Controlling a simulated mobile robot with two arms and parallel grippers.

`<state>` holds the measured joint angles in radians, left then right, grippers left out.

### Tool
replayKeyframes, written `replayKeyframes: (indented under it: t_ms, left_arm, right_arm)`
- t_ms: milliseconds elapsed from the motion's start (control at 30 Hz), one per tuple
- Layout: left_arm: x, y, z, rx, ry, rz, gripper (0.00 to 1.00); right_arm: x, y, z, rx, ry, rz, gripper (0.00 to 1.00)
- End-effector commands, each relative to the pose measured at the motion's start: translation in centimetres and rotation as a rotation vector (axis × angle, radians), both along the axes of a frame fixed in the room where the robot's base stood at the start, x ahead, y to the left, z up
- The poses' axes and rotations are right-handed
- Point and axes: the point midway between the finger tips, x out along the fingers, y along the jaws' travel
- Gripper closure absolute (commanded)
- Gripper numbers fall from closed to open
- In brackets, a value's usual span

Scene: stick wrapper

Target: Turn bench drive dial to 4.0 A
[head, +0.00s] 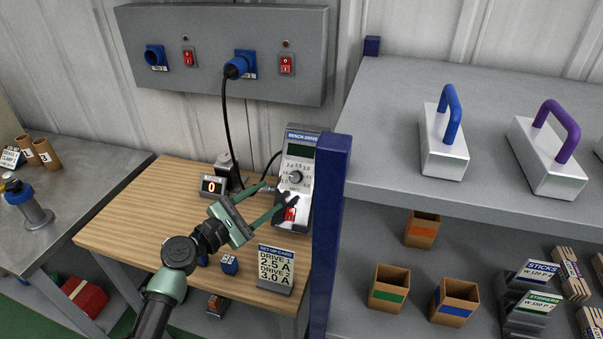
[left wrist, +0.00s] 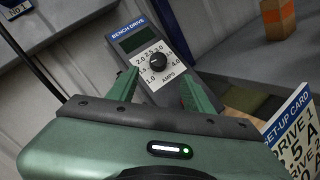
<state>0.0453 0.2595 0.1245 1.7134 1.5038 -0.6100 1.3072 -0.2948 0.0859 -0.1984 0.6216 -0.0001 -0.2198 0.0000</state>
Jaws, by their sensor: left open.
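The bench drive (head: 299,151) is a grey box with a blue label and a dark, blank-looking display, standing at the back right of the wooden bench. Its round black dial (head: 296,177) has amp numbers around it; the dial (left wrist: 157,62) also shows in the left wrist view. I cannot tell its exact setting. A red switch (head: 291,214) sits low on the drive. My left gripper (head: 277,196) is open in front of the drive, its fingers pointing at the panel. In the left wrist view the fingertips (left wrist: 161,84) are apart, below the dial and not around it. My right gripper is not in view.
A set-up card (head: 276,268) reading drive 1 2.5 A, drive 2 3.0 A stands at the bench's front right. A small display (head: 213,186) reads 0. A blue shelf post (head: 328,230) rises close right of the drive. A black cable (head: 228,125) hangs behind.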

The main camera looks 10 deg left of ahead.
Motion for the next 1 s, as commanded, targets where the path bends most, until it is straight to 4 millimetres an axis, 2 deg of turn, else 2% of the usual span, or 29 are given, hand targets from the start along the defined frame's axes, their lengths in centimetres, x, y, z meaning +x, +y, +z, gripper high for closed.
replayKeyframes:
  t_ms: [133, 267, 400, 600, 933, 967, 1000]
  left_arm:
    - [0.8, -0.2, 0.2, -0.013, 0.001, 0.004, 0.49]
    - [2.5, -1.1, 0.4, -0.014, 0.001, 0.003, 0.49]
    - [4.6, -2.2, 0.4, -0.014, 0.0, 0.004, 0.49]
    - [6.6, -3.3, 0.2, -0.012, 0.001, 0.003, 0.49]
    - [7.0, -3.6, 0.1, -0.011, 0.001, 0.003, 0.49]
    - [7.0, -3.5, 0.1, -0.011, 0.001, 0.003, 0.52]
    - [7.0, -3.5, 0.1, -0.011, 0.001, 0.003, 0.63]
  right_arm:
    - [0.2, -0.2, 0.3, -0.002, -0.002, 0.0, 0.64]
    - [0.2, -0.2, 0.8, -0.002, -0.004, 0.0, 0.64]
    - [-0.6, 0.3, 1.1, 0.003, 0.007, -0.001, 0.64]
    - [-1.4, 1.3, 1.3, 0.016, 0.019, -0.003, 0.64]
    - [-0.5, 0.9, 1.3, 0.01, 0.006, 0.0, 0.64]
    - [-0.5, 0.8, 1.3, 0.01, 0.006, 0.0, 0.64]
    - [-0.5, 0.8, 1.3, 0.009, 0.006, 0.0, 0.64]
